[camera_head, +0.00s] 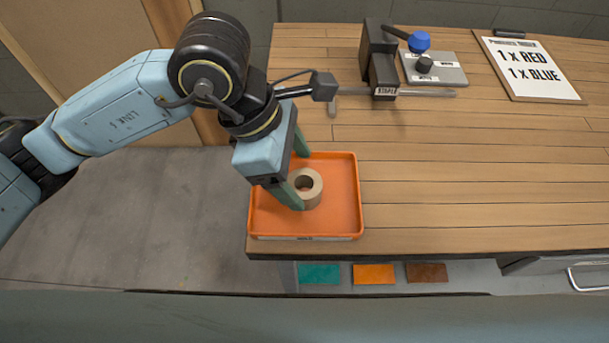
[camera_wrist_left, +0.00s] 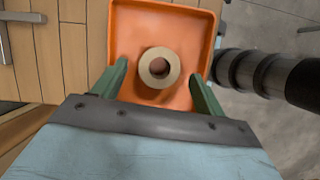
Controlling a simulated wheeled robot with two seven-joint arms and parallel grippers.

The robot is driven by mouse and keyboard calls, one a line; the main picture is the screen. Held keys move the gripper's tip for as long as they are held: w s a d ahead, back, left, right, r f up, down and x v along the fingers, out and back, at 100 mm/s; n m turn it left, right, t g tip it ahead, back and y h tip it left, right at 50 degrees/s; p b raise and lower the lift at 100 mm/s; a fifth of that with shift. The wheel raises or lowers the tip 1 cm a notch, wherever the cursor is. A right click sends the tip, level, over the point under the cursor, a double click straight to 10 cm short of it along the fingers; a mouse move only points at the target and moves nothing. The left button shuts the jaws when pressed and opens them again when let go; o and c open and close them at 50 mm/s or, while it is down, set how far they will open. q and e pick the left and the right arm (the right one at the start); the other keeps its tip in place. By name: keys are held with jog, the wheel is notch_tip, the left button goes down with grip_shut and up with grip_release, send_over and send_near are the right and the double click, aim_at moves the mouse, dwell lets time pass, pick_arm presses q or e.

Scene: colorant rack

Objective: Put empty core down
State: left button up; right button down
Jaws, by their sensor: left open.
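The empty core (camera_head: 312,196) is a tan cardboard ring with an open hole. It stands in the orange tray (camera_head: 340,216) at the near left corner of the wooden table. My left gripper (camera_head: 302,178) is over the tray, with its green fingers spread. In the left wrist view the core (camera_wrist_left: 174,76) lies between and just beyond the two open fingers (camera_wrist_left: 160,80), apart from both, with the tray (camera_wrist_left: 130,35) around it. My right gripper is not in view.
A sign (camera_head: 530,68) reads 1 x RED, 1 x BLUE. The table right of the tray is clear. Coloured swatches (camera_head: 373,274) show below its front edge.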

pick_arm(q)
jog(key=v, duration=0.8)
jog(key=shift+p, duration=0.4)
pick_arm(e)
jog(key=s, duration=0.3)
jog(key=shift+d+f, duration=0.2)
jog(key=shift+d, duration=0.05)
